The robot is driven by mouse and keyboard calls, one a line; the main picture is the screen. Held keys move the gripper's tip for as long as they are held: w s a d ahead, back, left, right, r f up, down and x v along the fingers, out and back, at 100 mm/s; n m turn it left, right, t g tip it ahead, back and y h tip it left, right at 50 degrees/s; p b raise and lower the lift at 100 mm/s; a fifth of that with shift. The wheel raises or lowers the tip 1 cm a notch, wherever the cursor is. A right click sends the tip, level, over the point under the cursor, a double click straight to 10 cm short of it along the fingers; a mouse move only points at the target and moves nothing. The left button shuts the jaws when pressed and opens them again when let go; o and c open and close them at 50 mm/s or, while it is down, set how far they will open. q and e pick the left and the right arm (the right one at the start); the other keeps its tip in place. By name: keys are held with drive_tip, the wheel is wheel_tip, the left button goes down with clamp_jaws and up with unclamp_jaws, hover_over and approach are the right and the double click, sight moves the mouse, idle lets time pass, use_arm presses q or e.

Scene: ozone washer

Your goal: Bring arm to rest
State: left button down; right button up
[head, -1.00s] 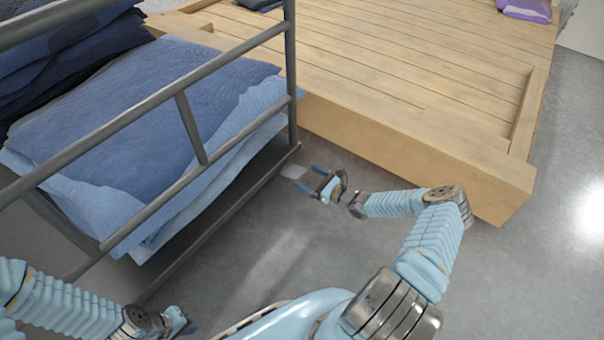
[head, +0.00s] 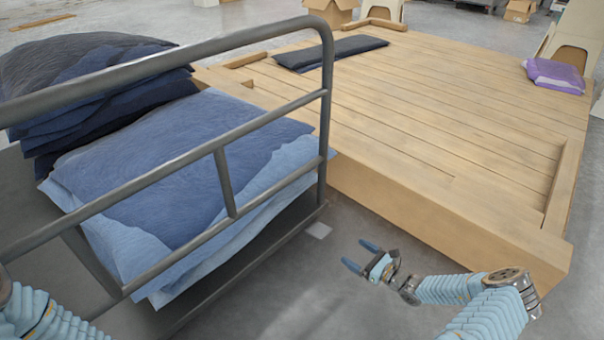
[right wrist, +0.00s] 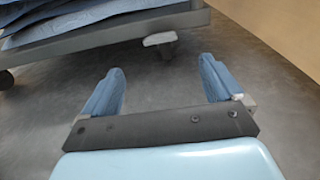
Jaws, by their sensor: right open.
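My right gripper (head: 362,257) is in the lower middle of the head view, over the grey floor between the metal cart and the wooden platform. Its two blue fingers are apart with nothing between them. The right wrist view also shows the open fingers (right wrist: 162,82), with bare floor between them. My right arm comes in from the lower right, bent at the elbow in front of the platform. Part of my left arm shows at the lower left edge of the head view, but its gripper is out of view.
A grey metal cart rail (head: 222,180) stands at left, around a stack of blue folded cloths (head: 170,165). A wooden slatted platform (head: 430,130) fills the right, with a dark folded cloth (head: 330,53) and a purple folded cloth (head: 555,76) on it. Boxes stand behind.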

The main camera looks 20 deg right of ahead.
drive_tip(key=s+a+n+g+y+p, duration=0.15)
drive_tip(key=a+n+g, duration=0.45)
drive_tip(key=a, duration=0.6)
drive_tip(key=s+a+n+g+y+p, duration=0.1)
drive_tip(key=s+a+n+g+y, duration=0.3)
drive_tip(key=a, duration=0.7)
drive_tip(key=s+a+r+n+g+h+p, duration=0.2)
drive_tip(key=s+a+r+n+h, duration=0.2)
drive_tip(key=n, duration=0.5)
drive_tip(key=s+a+r+n+g+h+p, duration=0.2)
drive_tip(key=s+a+r+n+g+h, duration=0.1)
drive_tip(key=s+n, duration=0.5)
wheel_tip(320, 180, up, 2)
drive_tip(key=a+n+h, duration=0.1)
drive_tip(key=n, duration=0.1)
drive_tip(key=shift+a+n+p, duration=0.2)
drive_tip(key=shift+n+p, duration=0.1)
drive_tip(key=shift+r, duration=0.1)
